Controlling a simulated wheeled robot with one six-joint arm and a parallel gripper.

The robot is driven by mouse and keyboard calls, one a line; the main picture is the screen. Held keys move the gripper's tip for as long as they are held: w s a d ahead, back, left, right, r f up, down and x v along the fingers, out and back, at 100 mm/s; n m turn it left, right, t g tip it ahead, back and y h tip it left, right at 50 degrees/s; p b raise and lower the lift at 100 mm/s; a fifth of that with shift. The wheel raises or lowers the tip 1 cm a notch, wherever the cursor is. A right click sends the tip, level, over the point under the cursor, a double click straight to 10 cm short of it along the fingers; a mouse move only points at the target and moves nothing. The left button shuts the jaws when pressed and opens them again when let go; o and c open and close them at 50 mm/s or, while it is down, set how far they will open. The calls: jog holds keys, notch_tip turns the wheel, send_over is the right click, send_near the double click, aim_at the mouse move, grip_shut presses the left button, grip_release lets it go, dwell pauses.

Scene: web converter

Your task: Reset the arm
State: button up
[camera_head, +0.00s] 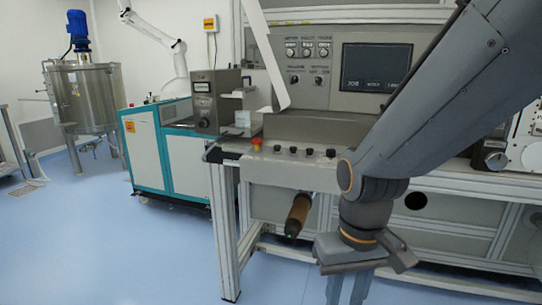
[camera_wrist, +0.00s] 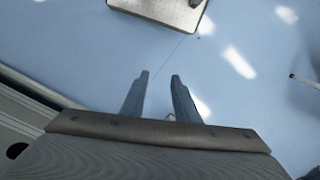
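My gripper (camera_head: 348,292) hangs below my forearm at the lower right of the head view, pointing down in front of the machine bench. In the wrist view its two fingers (camera_wrist: 160,82) stand apart with only blue floor between them. It is open and holds nothing. In the head view the fingertips are cut off by the bottom edge. My arm comes in from the upper right and hides part of the machine panel.
The machine bench (camera_head: 228,157) with a screen (camera_head: 376,67), knobs and a red button (camera_head: 257,143) stands close behind my arm. A brown-handled roller (camera_head: 298,214) sticks out below it. A teal-white cabinet (camera_head: 150,155) and steel tank (camera_head: 88,98) stand left. Blue floor (camera_head: 95,245) is clear front left.

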jog(key=s+d+r+m+p, duration=0.1)
jog(key=d+r+p, duration=0.5)
jog(key=p, duration=0.3)
jog(key=shift+r+m, duration=0.4)
